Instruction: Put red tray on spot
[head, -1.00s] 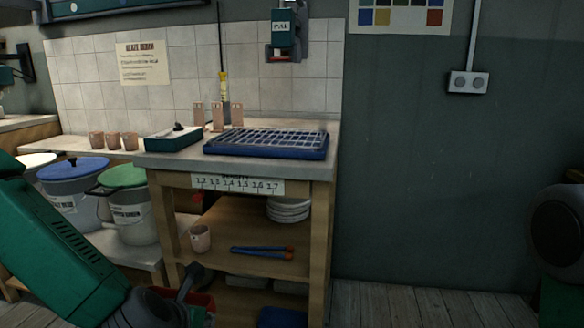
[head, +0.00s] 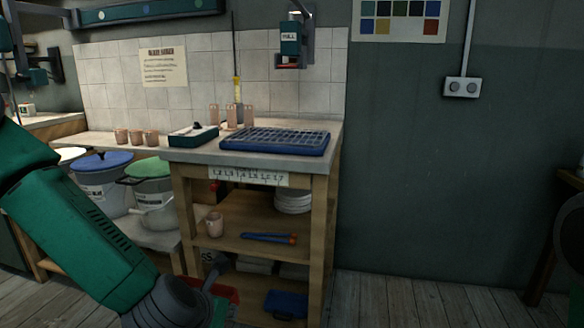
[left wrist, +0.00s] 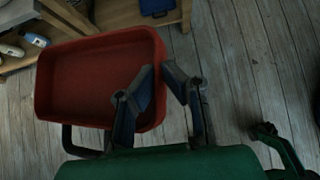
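The red tray (left wrist: 95,80) is a shallow rectangular tray with raised walls, seen from above in the left wrist view. My left gripper (left wrist: 158,80) has one finger inside the tray and the other outside, closed on the side wall. The tray appears held above the floor. No marked spot can be made out.
The wooden workbench (head: 260,152) bears a blue grid tray (head: 276,140) and a teal box (head: 193,136). Lidded buckets (head: 102,180) stand left. The plank floor (head: 420,300) at right is clear.

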